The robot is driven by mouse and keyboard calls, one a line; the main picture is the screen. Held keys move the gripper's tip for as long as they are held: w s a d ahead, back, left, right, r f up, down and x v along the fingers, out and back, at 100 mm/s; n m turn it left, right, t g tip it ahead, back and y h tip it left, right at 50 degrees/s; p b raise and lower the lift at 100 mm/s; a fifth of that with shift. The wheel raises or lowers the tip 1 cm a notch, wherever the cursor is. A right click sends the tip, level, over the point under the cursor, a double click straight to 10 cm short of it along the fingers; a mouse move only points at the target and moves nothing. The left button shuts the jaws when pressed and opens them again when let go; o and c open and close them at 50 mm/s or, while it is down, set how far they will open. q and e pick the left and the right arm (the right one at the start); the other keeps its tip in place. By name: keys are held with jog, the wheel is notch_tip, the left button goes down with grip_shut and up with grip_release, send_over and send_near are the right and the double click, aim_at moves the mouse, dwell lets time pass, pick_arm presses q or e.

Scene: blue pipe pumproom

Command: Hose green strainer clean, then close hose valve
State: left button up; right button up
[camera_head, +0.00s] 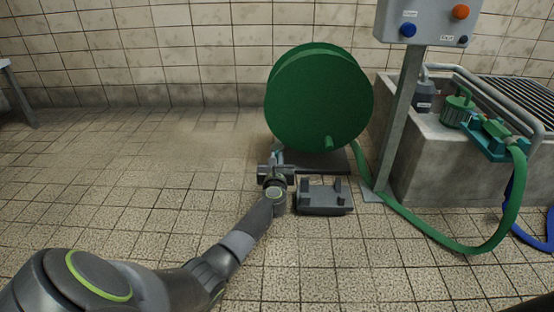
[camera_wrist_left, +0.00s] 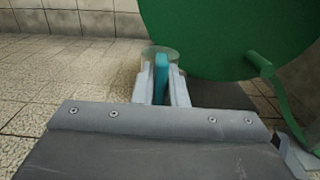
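My left gripper (camera_head: 275,157) is low in front of the big green hose reel. In the left wrist view its two pale fingers (camera_wrist_left: 161,92) are on both sides of a narrow upright teal piece (camera_wrist_left: 161,72) and appear closed on it. A pale, see-through round shape (camera_wrist_left: 150,52) shows behind that piece; I cannot tell what it is. A ribbed green cylinder (camera_head: 457,108), perhaps the strainer, stands on the concrete trough at right. Beside it, a teal fitting (camera_head: 489,146) joins the green hose (camera_head: 450,242). I cannot identify the valve for certain. My right gripper is out of view.
The green reel (camera_head: 318,97) also fills the upper right of the wrist view (camera_wrist_left: 225,35). A grey block with short uprights (camera_head: 325,200) sits on the floor. A post (camera_head: 401,120) carries a control box (camera_head: 425,18). The concrete trough (camera_head: 430,165) is right.

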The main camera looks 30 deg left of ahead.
pick_arm(q)
grip_shut()
jog(key=shift+w+d+f+m+p, duration=0.35)
jog(key=shift+m+p, duration=0.75)
jog(key=shift+m, duration=1.95)
jog(key=shift+w+d+f+m+p, duration=0.1)
jog(key=shift+d+f+m+p, duration=0.7)
jog(key=shift+m, duration=2.2)
jog(key=shift+w+f+m+p, duration=0.2)
jog(key=shift+m+p, duration=1.2)
jog(key=shift+m, duration=1.65)
jog(key=o, duration=0.5)
grip_release()
